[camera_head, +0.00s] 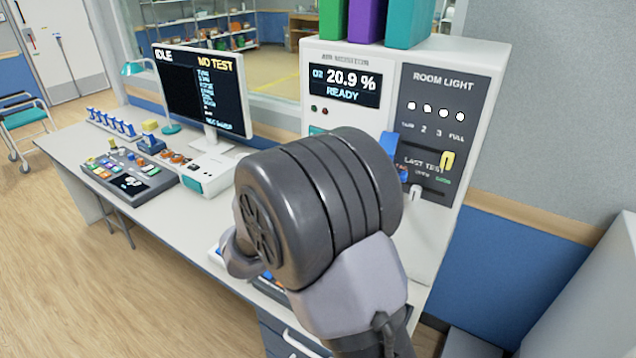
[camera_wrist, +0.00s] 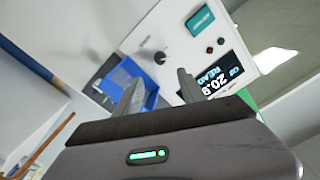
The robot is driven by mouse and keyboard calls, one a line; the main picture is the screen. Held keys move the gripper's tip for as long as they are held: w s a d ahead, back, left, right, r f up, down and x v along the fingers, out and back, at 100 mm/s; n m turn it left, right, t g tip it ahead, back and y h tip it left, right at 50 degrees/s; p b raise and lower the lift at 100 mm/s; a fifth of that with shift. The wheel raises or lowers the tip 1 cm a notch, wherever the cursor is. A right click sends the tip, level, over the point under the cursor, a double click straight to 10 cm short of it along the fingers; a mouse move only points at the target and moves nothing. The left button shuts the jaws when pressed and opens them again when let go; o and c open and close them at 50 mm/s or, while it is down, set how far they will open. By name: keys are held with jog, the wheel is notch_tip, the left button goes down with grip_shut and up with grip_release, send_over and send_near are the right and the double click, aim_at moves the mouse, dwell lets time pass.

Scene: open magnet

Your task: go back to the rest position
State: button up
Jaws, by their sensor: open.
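My gripper (camera_wrist: 158,95) shows in the wrist view with its two grey fingers apart and nothing between them. Beyond the fingers is the front of the white cabinet, with a blue tray (camera_wrist: 128,80) and a dark knob (camera_wrist: 160,57). In the head view my dark grey wrist and arm stand in front of the white cabinet (camera_head: 490,62) and hide its lower left part. The fingers are hidden in the head view. I cannot tell whether they touch anything.
The desk (camera_head: 78,158) runs to the left with a monitor (camera_head: 205,95), a button console (camera_head: 128,178) and a row of blue levers (camera_head: 110,122). The cabinet bears a room light panel (camera_head: 440,110) and several binders (camera_head: 365,20). Open floor (camera_head: 60,270) lies at the lower left.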

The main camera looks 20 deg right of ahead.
jog(key=v, duration=0.2)
jog(key=shift+s+a, duration=0.2)
jog(key=s+a+r+n+t+y, duration=0.1)
jog(key=s+a+r+n+y, duration=0.3)
jog(key=y, duration=0.3)
jog(key=s+a+r+n+t+y, duration=0.1)
jog(key=s+a+r+n+y, duration=0.15)
jog(key=a+y, duration=0.35)
jog(key=s+f+n+g+y, duration=0.1)
jog(key=s+f+n+g, duration=0.1)
jog(key=s, duration=1)
jog(key=s+f+n+g+y+b, duration=0.1)
jog(key=s+f+g, duration=0.4)
jog(key=s, duration=0.7)
jog(key=shift+f+n+y, duration=0.55)
jog(key=shift+n+y, duration=0.05)
jog(key=shift+n, duration=0.65)
